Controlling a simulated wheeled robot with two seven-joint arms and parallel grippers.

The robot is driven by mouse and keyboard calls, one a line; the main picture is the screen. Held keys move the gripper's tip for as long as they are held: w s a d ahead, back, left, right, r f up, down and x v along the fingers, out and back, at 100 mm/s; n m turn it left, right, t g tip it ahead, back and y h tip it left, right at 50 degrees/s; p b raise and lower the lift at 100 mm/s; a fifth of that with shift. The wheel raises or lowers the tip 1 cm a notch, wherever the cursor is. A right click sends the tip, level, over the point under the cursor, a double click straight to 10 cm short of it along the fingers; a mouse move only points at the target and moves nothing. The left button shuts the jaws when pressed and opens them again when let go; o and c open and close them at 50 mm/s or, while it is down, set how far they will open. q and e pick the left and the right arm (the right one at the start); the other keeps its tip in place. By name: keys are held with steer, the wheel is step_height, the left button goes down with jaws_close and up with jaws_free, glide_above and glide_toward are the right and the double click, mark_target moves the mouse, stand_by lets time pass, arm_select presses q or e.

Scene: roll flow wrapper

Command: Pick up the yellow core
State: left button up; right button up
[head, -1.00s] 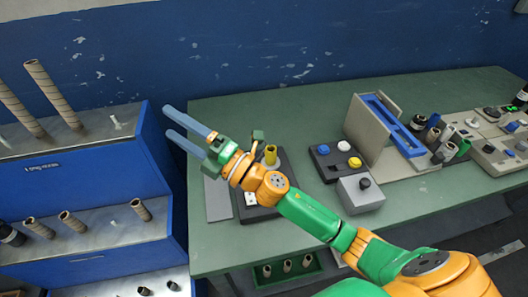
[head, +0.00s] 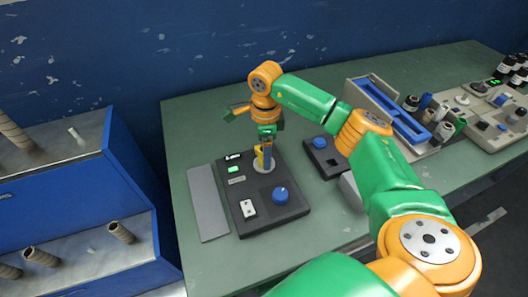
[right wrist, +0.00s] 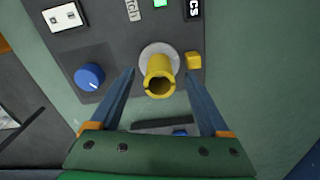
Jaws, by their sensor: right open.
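The yellow core (right wrist: 160,73) is a short hollow cylinder standing on a light grey round seat of the dark control panel (right wrist: 120,40). In the head view the core (head: 258,160) is partly hidden behind my right gripper (head: 265,160), which points down at it. In the right wrist view my right gripper (right wrist: 162,95) is open, with one blue finger on each side of the core and visible gaps between. The core's open top faces the camera. My left gripper is not in view.
The panel carries a blue knob (head: 280,195), a white switch (head: 248,208) and a small yellow block (right wrist: 193,60) close to the core. A grey plate (head: 206,203) lies left of the panel. A blue stepped rack (head: 130,180) stands further left.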

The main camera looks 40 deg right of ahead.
steer(key=shift+f, duration=0.15)
steer(key=shift+a, duration=0.1)
jaws_close()
